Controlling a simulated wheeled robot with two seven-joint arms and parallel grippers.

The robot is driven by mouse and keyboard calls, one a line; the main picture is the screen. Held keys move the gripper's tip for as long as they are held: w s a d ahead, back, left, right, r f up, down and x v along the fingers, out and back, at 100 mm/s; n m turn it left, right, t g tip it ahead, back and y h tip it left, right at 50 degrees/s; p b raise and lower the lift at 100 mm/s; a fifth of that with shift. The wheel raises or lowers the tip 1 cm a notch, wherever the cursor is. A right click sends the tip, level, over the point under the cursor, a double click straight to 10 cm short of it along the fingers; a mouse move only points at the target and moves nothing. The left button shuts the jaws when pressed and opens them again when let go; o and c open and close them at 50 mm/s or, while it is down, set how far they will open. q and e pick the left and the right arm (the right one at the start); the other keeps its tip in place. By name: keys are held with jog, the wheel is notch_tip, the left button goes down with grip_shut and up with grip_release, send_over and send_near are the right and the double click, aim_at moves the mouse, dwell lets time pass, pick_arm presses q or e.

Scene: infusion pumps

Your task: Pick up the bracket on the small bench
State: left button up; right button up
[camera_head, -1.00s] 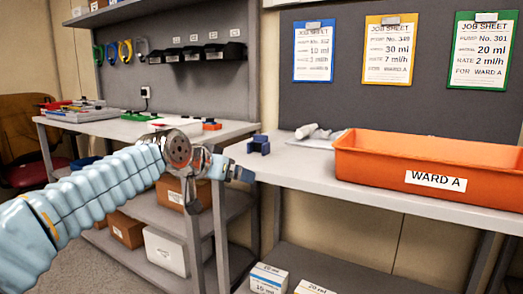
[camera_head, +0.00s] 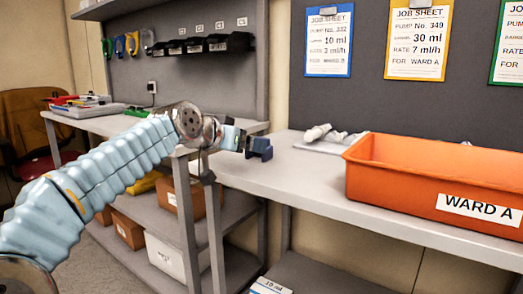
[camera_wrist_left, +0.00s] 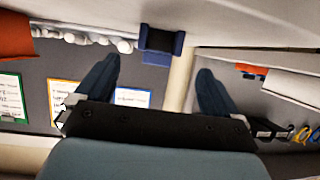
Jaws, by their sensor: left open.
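The bracket (camera_head: 261,149) is a small dark blue U-shaped piece on the left end of the light grey bench (camera_head: 290,178). In the left wrist view, which is upside down, the bracket (camera_wrist_left: 161,43) lies just beyond the fingertips, in line with the gap between them. My left gripper (camera_head: 243,141) is open and empty, close to the bracket's left side in the head view. Its two dark blue fingers are spread wide in the wrist view (camera_wrist_left: 158,66). The near finger and wrist hide part of the bench edge. My right gripper is not in view.
An orange crate (camera_head: 400,192) labelled WARD A stands on the bench to the right. White items (camera_head: 325,135) lie behind, between bracket and crate. The backboard with job sheets (camera_head: 328,42) rises behind. A shelved workbench (camera_head: 95,124) stands at the left.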

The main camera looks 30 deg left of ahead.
pick_arm(q)
jog(key=x, duration=0.7)
jog(key=shift+w+d+r+p, duration=0.1)
jog(key=shift+w+r+p, duration=0.05)
jog(key=shift+r+p, duration=0.2)
jog(key=c, duration=1.1)
